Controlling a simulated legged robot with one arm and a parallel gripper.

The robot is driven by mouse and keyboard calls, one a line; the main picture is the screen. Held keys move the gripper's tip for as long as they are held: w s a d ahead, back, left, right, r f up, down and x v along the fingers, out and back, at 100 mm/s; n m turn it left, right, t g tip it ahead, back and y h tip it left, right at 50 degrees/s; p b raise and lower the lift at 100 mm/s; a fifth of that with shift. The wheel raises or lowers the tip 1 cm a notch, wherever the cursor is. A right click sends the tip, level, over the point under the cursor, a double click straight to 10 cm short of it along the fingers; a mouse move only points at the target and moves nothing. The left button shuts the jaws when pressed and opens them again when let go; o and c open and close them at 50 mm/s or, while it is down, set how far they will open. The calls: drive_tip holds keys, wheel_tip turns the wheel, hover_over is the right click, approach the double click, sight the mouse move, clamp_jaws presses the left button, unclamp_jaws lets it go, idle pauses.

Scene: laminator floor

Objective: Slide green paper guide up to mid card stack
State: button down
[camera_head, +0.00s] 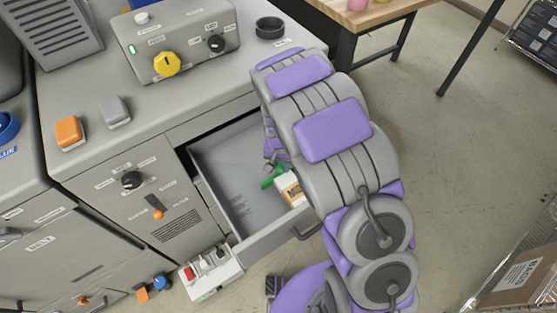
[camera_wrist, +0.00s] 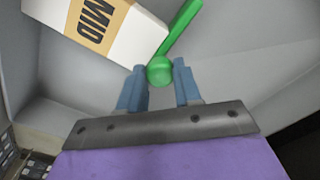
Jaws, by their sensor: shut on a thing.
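The green paper guide (camera_wrist: 184,29) shows in the wrist view as a bar with a round knob at its near end. My gripper (camera_wrist: 160,75) is shut on that knob, with one blue finger on each side. The mid card stack (camera_wrist: 110,27), a white block with a tan band marked "MID", lies just left of the guide. Its corner is close to the guide; I cannot tell if they touch. In the head view the guide (camera_head: 272,176) and the card stack (camera_head: 289,188) are in the open drawer, and my arm hides part of them.
The open grey drawer (camera_head: 262,240) has its front wall and handle towards the lower right. Its left floor is bare. A control box with a yellow knob (camera_head: 166,64) and a dark round dish (camera_head: 270,27) stand on the cabinet top. A cardboard box (camera_head: 521,275) is at lower right.

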sight(281, 166)
drive_tip(key=c, duration=0.8)
unclamp_jaws()
drive_tip(key=shift+d, duration=0.2)
drive_tip(key=shift+a+r, duration=0.15)
drive_tip(key=shift+r, duration=0.35)
wheel_tip(281, 166, up, 16)
drive_tip(key=p, duration=0.3)
drive_tip(key=shift+r, duration=0.2)
